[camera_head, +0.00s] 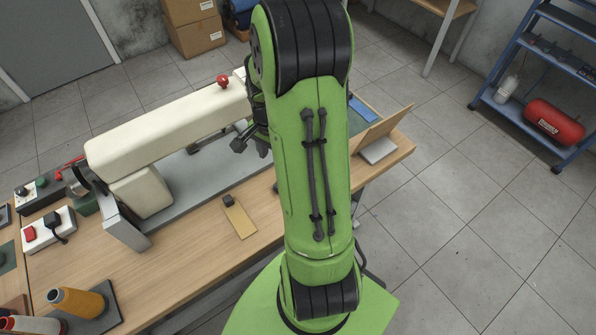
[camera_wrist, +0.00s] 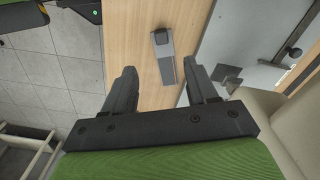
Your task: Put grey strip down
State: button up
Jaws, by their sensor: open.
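A grey strip (camera_wrist: 168,69) with a darker grey block (camera_wrist: 161,38) at its far end lies on the wooden table (camera_wrist: 137,36) in the wrist view. My gripper (camera_wrist: 159,66) is open, and the strip shows between its two fingertips, touching neither. I cannot judge the height gap. In the head view my gripper (camera_head: 251,143) is partly hidden behind my green arm, over the white machine's grey bed. The grey strip is mostly or wholly hidden there; a small dark piece (camera_head: 275,187) shows beside my arm.
A tan strip (camera_head: 239,218) with a dark block lies on the table in front of the white machine (camera_head: 165,115). An orange spool (camera_head: 76,301) stands at lower left. A tilted brown board (camera_head: 382,128) is at the right end. Bare table surrounds the tan strip.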

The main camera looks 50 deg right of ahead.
notch_tip(320, 180, down, 15)
jog(key=b, duration=0.3)
jog(key=shift+w+a+f, duration=0.1)
jog(key=shift+a+f, duration=0.05)
jog(key=c, duration=0.9)
jog(key=shift+o, duration=0.2)
notch_tip(320, 180, up, 10)
jog(key=p, duration=0.2)
